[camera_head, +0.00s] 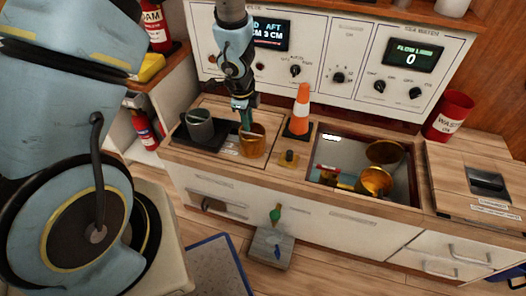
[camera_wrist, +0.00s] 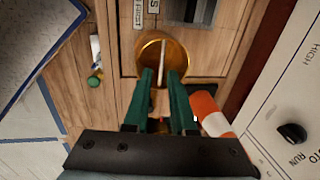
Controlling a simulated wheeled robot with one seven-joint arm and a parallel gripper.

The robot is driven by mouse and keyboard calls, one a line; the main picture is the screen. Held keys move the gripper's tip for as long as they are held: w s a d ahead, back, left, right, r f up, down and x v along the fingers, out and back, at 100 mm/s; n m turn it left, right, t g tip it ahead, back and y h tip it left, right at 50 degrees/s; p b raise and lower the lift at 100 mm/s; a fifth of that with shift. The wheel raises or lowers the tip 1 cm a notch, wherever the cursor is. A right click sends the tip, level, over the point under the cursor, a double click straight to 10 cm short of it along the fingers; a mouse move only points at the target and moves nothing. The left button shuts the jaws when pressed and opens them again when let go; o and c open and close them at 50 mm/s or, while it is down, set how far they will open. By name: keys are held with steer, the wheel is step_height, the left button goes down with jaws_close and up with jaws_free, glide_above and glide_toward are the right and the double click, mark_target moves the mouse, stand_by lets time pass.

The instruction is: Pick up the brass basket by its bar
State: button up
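The brass basket (camera_head: 252,145) stands on the wooden counter, left of the orange and white cone. In the wrist view the basket (camera_wrist: 178,50) is a round brass rim with a pale bar (camera_wrist: 162,50) across its opening. My gripper (camera_head: 246,122) points down over the basket. In the wrist view its two green fingers (camera_wrist: 160,76) are apart, one on each side of the bar's line, with gaps between them and the bar. The gripper is open and empty. The fingers hide part of the basket's near side, and I cannot tell how deep the tips reach.
A grey mug (camera_head: 199,127) stands in a dark tray to the left. The cone (camera_head: 300,112) stands close on the right. A sunken basin (camera_head: 337,153) farther right holds brass vessels (camera_head: 374,182). A red waste bin (camera_head: 449,115) stands at the right, and a control panel (camera_head: 340,58) rises behind.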

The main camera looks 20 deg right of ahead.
mark_target(252, 143)
steer(key=f+b, duration=0.2)
steer(key=f, duration=0.1)
steer(key=w+d+f+b, duration=0.1)
steer(key=f+b, duration=0.2)
steer(key=f, duration=0.1)
steer(key=d+f+b, duration=0.1)
steer(key=f+b, duration=0.1)
steer(key=f, duration=0.1)
steer(key=shift+w+f, duration=0.2)
steer(key=shift+f, duration=0.15)
steer(key=shift+r, duration=0.1)
jaws_close()
stand_by(1.0)
